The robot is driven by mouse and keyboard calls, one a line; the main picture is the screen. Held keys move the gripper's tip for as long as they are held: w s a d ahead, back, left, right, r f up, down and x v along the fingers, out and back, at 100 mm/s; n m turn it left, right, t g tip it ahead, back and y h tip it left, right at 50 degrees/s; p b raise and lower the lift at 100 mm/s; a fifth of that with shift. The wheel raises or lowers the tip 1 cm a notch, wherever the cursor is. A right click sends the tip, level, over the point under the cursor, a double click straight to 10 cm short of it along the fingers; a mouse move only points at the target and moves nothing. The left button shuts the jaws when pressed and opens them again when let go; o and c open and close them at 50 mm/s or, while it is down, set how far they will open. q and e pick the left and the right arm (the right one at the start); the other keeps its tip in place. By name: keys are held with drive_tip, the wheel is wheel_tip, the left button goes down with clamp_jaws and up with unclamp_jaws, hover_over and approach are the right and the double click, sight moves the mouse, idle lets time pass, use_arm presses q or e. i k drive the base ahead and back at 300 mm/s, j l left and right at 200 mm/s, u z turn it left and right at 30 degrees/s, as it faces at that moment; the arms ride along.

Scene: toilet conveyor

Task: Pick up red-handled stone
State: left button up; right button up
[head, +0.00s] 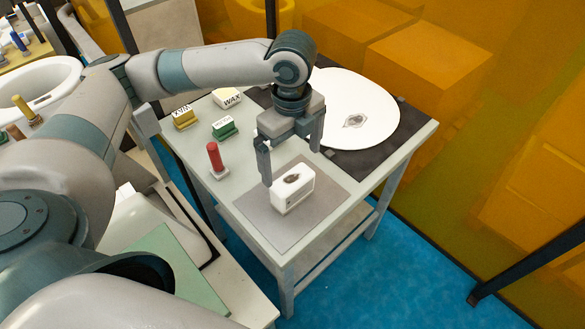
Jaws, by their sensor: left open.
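The red-handled stone (214,157) stands upright on the table at its left side, its red handle on a small pale base. My left gripper (292,168) is open and points down, to the right of the stone. Its fingers are above a white block with a dark oval mark (294,188), which sits on a grey mat (262,219). I cannot tell whether the fingers touch the block. The stone is apart from the gripper. My right gripper does not show.
A yellow-sided block (184,118), a green-sided block (224,128) and a white WAX block (228,97) stand behind the stone. A white round disc (362,105) lies at the back right on a dark mat (413,126). The table (200,153) has bare room around the stone.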

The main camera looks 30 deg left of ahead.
sight(218, 171)
drive_tip(key=u, duration=1.45)
